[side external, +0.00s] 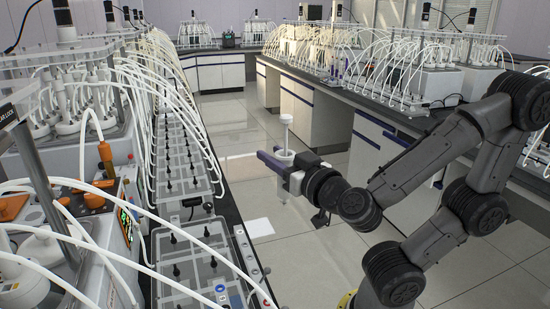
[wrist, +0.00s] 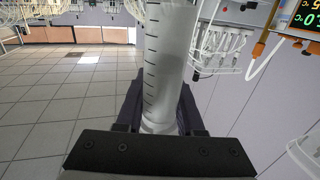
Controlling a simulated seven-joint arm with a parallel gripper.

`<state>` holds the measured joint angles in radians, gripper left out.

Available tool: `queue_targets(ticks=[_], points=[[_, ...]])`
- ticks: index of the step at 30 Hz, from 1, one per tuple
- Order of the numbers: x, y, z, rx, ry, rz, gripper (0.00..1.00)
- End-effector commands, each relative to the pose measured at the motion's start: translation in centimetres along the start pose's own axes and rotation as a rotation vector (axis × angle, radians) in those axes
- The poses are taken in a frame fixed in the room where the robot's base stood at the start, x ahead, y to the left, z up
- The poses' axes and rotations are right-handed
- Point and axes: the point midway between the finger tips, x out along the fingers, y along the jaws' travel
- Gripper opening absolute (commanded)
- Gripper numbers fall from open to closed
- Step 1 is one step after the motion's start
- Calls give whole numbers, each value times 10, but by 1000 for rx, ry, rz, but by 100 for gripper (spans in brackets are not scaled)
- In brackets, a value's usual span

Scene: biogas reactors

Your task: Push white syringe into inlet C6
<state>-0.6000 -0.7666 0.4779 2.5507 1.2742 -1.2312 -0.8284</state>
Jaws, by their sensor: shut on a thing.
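My gripper (side external: 283,163) is shut on the white syringe (side external: 286,136) and holds it upright, tip down, over the open floor of the aisle. The flanged plunger end points up. In the wrist view the syringe (wrist: 168,60) shows as a graduated barrel between the dark fingers. Grey panels with black fittings (side external: 185,148) lie along the left bench, to the left of the gripper and apart from the syringe. Small ports line the near panel's right edge (side external: 249,262). I cannot read any label, so I cannot tell which inlet is C6.
Reactors with white tubes (side external: 75,110) crowd the left bench. Tubes (side external: 205,150) arch over the panels close to the bench edge. Another bench (side external: 400,125) with reactors runs along the right. The tiled aisle (side external: 235,120) between them is clear.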

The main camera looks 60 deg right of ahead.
Motion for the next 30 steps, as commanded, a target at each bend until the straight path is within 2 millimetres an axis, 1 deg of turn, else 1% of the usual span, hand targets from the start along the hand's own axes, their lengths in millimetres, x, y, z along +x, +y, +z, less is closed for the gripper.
queue_targets(ticks=[8, 11, 13, 17, 18, 21, 25, 30], points=[[1, -1, -2, 2, 1, -2, 0], [4, -4, -13, 4, 2, -13, 0], [7, -9, -25, 5, 3, -32, 0], [12, -28, -52, 5, 4, -112, 0], [13, -36, -58, 2, 3, -150, 0], [12, -54, -67, 0, 3, -241, 0], [9, -74, -68, -3, 2, -357, 0], [6, -91, -64, -1, 0, -466, 0]])
